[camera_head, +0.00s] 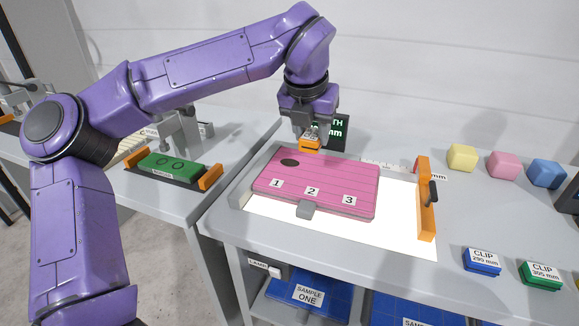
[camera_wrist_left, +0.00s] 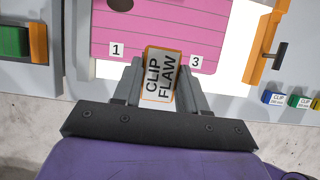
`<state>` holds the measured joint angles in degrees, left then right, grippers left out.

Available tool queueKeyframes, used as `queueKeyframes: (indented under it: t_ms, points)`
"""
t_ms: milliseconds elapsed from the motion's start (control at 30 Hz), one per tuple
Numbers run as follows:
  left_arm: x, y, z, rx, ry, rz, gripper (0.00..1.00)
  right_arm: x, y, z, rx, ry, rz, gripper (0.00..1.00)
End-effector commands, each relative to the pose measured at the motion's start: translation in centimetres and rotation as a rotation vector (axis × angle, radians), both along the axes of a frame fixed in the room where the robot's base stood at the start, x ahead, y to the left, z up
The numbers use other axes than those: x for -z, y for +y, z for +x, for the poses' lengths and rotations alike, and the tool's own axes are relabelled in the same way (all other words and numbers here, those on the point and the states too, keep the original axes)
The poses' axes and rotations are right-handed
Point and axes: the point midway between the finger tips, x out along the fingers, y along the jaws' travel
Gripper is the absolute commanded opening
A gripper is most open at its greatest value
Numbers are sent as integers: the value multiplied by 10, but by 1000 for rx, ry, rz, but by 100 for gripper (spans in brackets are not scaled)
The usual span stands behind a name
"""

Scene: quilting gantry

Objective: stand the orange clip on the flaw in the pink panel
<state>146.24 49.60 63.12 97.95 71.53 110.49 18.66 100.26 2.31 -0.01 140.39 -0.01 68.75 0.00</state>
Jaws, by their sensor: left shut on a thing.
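The pink panel (camera_head: 330,188) lies on the white lit bed of the table, with labels 1, 2 and 3 along its near side. A dark oval spot (camera_head: 290,162) shows near its far left corner; it also shows at the top of the left wrist view (camera_wrist_left: 121,4). My left gripper (camera_head: 309,134) is shut on the orange clip (camera_head: 310,146), which appears above the panel's far edge in the head view, right of the spot. In the left wrist view the clip (camera_wrist_left: 161,74) reads CLIP FLAW and hides label 2. My right gripper is not in view.
A grey clamp (camera_head: 307,210) sits at the panel's near edge. An orange bar with a black handle (camera_head: 427,198) stands to the right. Blue (camera_head: 482,262) and green (camera_head: 541,274) clips lie at the table's right front. Yellow, pink and blue blocks (camera_head: 503,165) stand behind.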

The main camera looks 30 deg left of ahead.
Motion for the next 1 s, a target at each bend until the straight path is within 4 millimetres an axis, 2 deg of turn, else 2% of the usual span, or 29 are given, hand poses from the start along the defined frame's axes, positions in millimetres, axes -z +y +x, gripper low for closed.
queueKeyframes:
  t_ms: [267,333,400,500,700,867,1000]
  points:
    - [28,59,43,-22,8,-5,12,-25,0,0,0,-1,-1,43]
    - [39,75,55,-22,9,-4,12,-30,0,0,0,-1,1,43]
    - [58,85,63,-19,10,-4,12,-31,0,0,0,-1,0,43]
    - [76,96,72,-17,7,-2,12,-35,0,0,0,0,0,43]
    - [98,111,83,-17,7,-2,12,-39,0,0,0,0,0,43]
    - [123,110,82,-14,6,-3,12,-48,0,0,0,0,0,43]
    - [128,110,83,-14,2,-2,12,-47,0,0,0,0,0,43]
